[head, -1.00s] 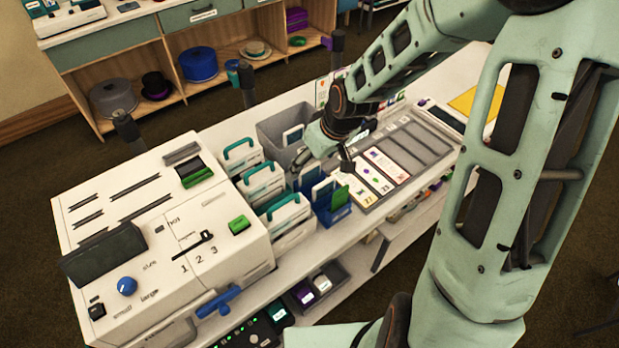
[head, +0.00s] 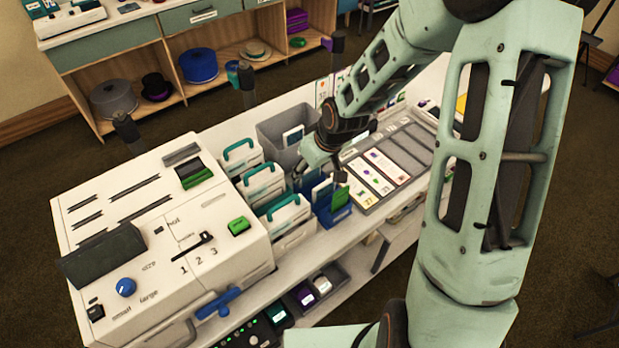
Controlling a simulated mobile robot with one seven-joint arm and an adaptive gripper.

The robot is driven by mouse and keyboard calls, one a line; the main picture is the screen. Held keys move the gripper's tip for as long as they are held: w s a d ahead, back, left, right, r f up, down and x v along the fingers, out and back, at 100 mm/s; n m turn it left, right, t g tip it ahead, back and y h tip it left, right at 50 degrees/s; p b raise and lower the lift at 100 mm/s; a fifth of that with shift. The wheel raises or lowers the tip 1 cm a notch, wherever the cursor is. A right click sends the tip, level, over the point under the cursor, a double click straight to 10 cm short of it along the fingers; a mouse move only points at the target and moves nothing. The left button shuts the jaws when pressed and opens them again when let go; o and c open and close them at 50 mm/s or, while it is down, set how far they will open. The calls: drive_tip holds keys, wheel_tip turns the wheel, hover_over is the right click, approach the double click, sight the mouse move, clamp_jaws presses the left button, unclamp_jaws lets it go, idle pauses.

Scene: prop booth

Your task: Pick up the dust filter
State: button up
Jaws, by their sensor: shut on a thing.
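My gripper (head: 319,173) is over the blue holder (head: 338,216) at the middle of the white counter. Its fingers point down and it is shut on a thin pale-and-blue panel (head: 320,191) standing at the holder, which seems to be the dust filter. The fingers and wrist hide part of this panel, so I cannot tell whether it is clear of the holder. A green panel (head: 340,197) stands beside it at the right of the holder.
A large white machine (head: 160,220) stands on the left. White cases with teal handles (head: 264,184) stand close to the left of my gripper. A grey bin (head: 270,131) is behind it. A grey card tray (head: 408,150) lies to the right.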

wheel_tip(320, 180, up, 10)
drive_tip(key=shift+p, duration=0.4)
idle(0.3)
